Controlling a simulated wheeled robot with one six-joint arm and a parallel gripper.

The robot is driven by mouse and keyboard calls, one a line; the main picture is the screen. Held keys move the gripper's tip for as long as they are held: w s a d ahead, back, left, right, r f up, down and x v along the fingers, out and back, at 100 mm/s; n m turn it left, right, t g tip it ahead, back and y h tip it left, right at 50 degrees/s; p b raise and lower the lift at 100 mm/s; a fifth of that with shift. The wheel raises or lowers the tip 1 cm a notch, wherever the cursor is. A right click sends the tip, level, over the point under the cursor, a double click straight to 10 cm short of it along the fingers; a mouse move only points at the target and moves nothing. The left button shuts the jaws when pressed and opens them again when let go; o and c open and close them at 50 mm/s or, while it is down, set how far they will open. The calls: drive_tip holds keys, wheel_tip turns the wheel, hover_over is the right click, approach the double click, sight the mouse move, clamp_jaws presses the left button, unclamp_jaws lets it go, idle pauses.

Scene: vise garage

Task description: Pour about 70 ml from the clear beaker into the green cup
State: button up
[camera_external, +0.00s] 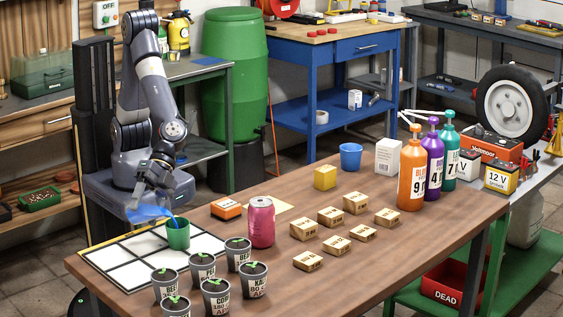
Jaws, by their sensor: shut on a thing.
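My gripper (160,186) is at the left end of the wooden table, shut on the clear beaker (146,214), which holds blue liquid. The beaker is tipped far over, with its mouth toward the right. A blue stream (174,220) runs from its mouth toward the green cup (178,236). The green cup stands upright on the white gridded mat, just right of and below the beaker's mouth. The level inside the cup cannot be seen. Part of the beaker is hidden by my gripper.
The white gridded mat (115,253) lies under the cup. Several grey plant pots (215,296) stand in front, close to the cup. A pink can (262,225) and an orange box (226,208) are to the right. Small wooden blocks (330,216) and a blue cup (350,157) are farther right.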

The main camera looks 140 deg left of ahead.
drive_tip(key=shift+d+f+b, duration=0.1)
drive_tip(key=shift+f+b, duration=0.35)
drive_tip(key=shift+b, duration=0.45)
drive_tip(key=f+t+b, duration=0.1)
drive_tip(key=b, duration=0.2)
drive_tip(key=shift+s+m+y+b, duration=0.15)
drive_tip(key=shift+m+y+b, duration=0.15)
drive_tip(key=shift+m+y, duration=0.1)
drive_tip(key=shift+r, duration=0.4)
drive_tip(key=shift+m+t+y+b, duration=0.5)
drive_tip(key=shift+t+b, duration=0.1)
drive_tip(key=shift+b, duration=0.35)
drive_tip(key=shift+s+d+f+m+t+b, duration=0.15)
drive_tip(key=shift+f+m+t+b, duration=0.2)
drive_tip(key=shift+b, duration=0.5)
drive_tip(key=shift+s+d+r+m+t+y, duration=0.2)
drive_tip(key=shift+s+r+m+t+y, duration=0.15)
drive_tip(key=shift+t, duration=0.2)
drive_tip(key=shift+s+d+f, duration=0.1)
